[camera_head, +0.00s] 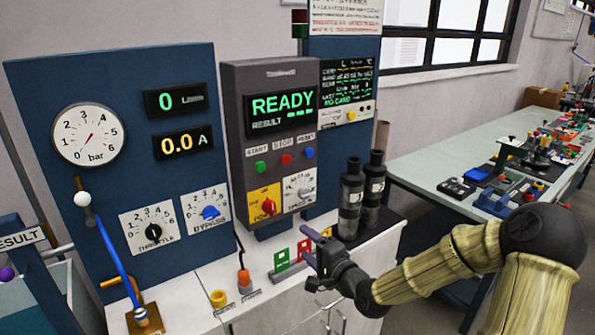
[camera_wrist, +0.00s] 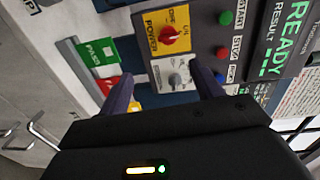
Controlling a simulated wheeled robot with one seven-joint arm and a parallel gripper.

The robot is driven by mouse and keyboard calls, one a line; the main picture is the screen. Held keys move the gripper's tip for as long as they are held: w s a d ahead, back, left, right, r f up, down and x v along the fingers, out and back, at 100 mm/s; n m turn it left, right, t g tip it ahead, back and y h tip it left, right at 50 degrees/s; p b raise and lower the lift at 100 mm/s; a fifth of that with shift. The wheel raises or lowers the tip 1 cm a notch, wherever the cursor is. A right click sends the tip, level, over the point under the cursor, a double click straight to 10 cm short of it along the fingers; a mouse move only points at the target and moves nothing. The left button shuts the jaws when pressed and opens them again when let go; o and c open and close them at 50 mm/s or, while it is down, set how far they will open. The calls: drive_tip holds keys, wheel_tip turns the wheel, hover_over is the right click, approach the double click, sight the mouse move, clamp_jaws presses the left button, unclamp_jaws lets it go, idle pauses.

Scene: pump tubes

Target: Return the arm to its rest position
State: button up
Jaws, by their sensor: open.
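My gripper (camera_head: 314,259) is open and empty in the head view, held above the front part of the white cabinet top. My arm (camera_head: 430,262) reaches in from the lower right. In the wrist view the two fingers of my gripper (camera_wrist: 166,92) stand apart, with the control box behind them and nothing between them. The grey control box (camera_head: 272,140) reads READY in green. Its red power knob (camera_head: 268,206) sits on a yellow plate and also shows in the wrist view (camera_wrist: 170,38).
Two dark cylinders (camera_head: 352,200) stand close behind my gripper on a black mat. Green and red stands (camera_head: 281,259) are left of it. A blue panel (camera_head: 110,180) with a gauge and a blue lever (camera_head: 115,262) are at left. A workbench (camera_head: 440,165) lies at right.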

drive_tip(key=s+d+f+n+g+h+p, duration=0.4)
drive_tip(key=s+n+g+h+p, duration=0.15)
drive_tip(key=s+n+g, duration=0.2)
drive_tip(key=s+d+r+n+g+h+p, duration=0.1)
drive_tip(key=s+d+r+g+h+p, duration=0.1)
drive_tip(key=s, duration=0.6)
drive_tip(key=s+d+r+n+g+h+p, duration=0.2)
drive_tip(key=s+d+r, duration=0.3)
drive_tip(key=s, duration=0.3)
drive_tip(key=shift+r, duration=0.2)
idle(0.5)
